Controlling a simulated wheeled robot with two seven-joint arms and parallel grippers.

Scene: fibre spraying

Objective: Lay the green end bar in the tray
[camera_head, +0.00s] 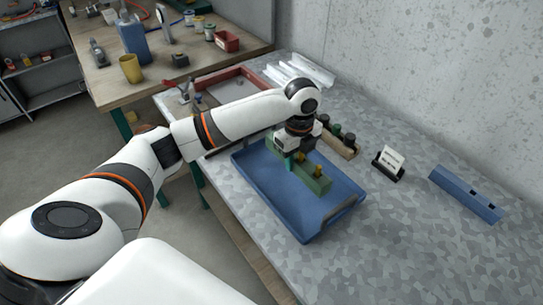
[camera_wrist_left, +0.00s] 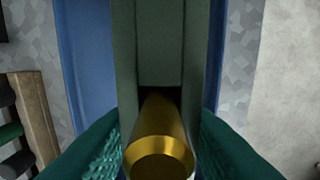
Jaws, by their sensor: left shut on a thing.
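The green end bar (camera_head: 316,184) is a long block with brass pegs, inside the outline of the blue tray (camera_head: 273,210) on the grey bench. I cannot tell whether it touches the tray floor. My left gripper (camera_head: 291,160) points down over the bar. In the left wrist view its teal fingertips (camera_wrist_left: 160,150) flank a brass peg on the green bar (camera_wrist_left: 160,40), shut on it. The blue tray shows on both sides of the bar in that view (camera_wrist_left: 85,45). My right gripper is not in view.
A wooden rack with dark-capped pieces (camera_head: 343,149) stands just behind the tray. A white card in a black holder (camera_head: 389,160) and a blue slotted bar (camera_head: 466,194) lie to the right. A red-rimmed tray (camera_head: 235,79) is at the back. The front bench is clear.

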